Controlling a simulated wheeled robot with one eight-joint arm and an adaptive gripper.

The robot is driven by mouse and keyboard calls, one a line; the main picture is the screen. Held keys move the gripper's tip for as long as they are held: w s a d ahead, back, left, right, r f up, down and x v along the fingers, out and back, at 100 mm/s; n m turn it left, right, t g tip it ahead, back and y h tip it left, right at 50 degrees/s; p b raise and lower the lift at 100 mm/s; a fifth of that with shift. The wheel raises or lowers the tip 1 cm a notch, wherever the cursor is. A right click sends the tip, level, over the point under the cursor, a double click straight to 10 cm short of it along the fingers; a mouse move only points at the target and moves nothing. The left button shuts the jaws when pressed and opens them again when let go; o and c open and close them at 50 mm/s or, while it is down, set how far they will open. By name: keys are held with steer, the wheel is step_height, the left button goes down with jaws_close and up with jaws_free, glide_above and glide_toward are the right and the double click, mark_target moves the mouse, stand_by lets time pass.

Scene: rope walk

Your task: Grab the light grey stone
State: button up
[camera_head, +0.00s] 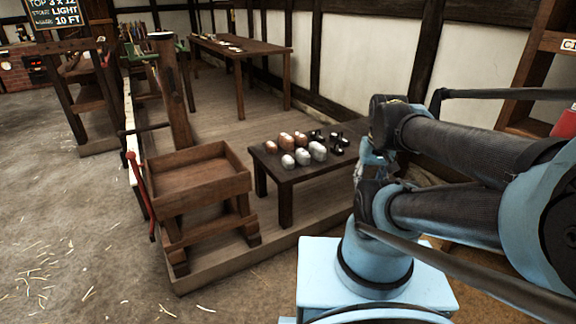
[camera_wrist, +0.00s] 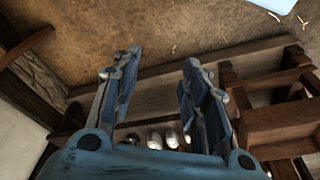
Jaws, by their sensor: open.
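Three light grey, rounded stones stand in the front row on a low dark table (camera_head: 288,177) in the head view: a left one (camera_head: 288,161), a middle one (camera_head: 303,157) and a right one (camera_head: 319,151). Reddish-brown stones (camera_head: 285,139) sit behind them. In the wrist view, pale stones (camera_wrist: 155,139) show low in the picture, beyond the gripper's base and partly hidden by it. My gripper (camera_wrist: 160,60) is open, with nothing between its two fingers. It is apart from the stones.
Several small black objects (camera_head: 337,143) stand at the table's right side. A wooden tray stand (camera_head: 200,192) is left of the table, with a red-handled lever (camera_head: 136,173) beside it. A long workbench (camera_head: 240,48) stands behind. The floor at left is open, with scattered straw.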

steer(key=o, duration=0.3)
steer(key=shift+s+r, duration=0.3)
steer(key=shift+r, duration=0.05)
steer(key=shift+o, duration=0.2)
steer(key=w+a+r+n, duration=0.1)
steer(key=w+a+r, duration=0.1)
steer(key=w, duration=0.4)
steer(key=w+a+r, duration=0.1)
steer(key=w+r, duration=0.2)
steer(key=w, duration=0.3)
steer(key=n+t+y, duration=0.2)
steer(key=n, duration=0.2)
glide_above(289, 159)
steer(key=s+d, duration=0.3)
steer(key=s, duration=0.2)
step_height(289, 159, down, 15)
steer(key=shift+s+x, duration=0.2)
steer(key=shift+x, duration=8.55)
steer(key=shift+a, duration=0.15)
steer(key=c, duration=1.4)
